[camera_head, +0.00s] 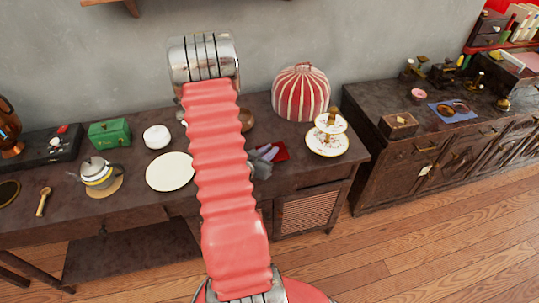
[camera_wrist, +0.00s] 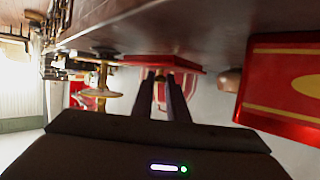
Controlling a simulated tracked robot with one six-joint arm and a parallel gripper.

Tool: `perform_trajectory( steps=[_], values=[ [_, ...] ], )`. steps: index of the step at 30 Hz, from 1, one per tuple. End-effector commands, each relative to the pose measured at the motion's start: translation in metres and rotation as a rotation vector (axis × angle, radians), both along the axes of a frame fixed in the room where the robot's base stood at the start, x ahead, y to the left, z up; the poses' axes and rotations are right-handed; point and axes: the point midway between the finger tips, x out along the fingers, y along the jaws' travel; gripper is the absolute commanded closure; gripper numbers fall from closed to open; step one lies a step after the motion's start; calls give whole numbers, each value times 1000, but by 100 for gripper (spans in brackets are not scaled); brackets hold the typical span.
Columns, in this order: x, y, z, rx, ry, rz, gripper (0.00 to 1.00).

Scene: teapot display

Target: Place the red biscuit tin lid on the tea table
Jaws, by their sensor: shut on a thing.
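My gripper (camera_head: 262,163) is low over the dark tea table (camera_head: 130,199) in the head view. Its fingers also show in the wrist view (camera_wrist: 167,95), shut on the red biscuit tin lid (camera_wrist: 162,62). The lid's red edge shows in the head view (camera_head: 280,149), just beyond the fingers. It looks close to flat and very near the tabletop; I cannot tell whether it touches. A red and gold tin (camera_wrist: 262,100) stands close at the right in the wrist view; my arm hides that spot in the head view.
A striped tea cosy (camera_head: 301,92) stands behind the lid, and a tiered cake stand (camera_head: 327,145) to its right. A copper bowl (camera_head: 246,119) is behind. A white plate (camera_head: 170,172), teapot (camera_head: 97,172) and green box (camera_head: 109,133) stand left of my arm.

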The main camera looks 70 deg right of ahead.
Motion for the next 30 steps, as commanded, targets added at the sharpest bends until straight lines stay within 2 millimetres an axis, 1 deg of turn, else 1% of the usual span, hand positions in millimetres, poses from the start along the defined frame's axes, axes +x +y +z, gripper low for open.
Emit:
perform_trajectory(
  steps=[1, 3, 6, 19, 20, 27, 30],
  values=[
    [0, 0, -7, 2, 2, 0, 100],
    [0, 0, -13, 1, 1, 0, 100],
    [0, 0, -20, 0, 1, 0, 100],
    [1, 0, -23, 0, 0, 1, 100],
    [1, 0, -23, 0, -1, 2, 85],
    [1, 0, -23, 0, -1, 2, 68],
    [1, 0, -23, 0, -1, 2, 67]
  ],
)
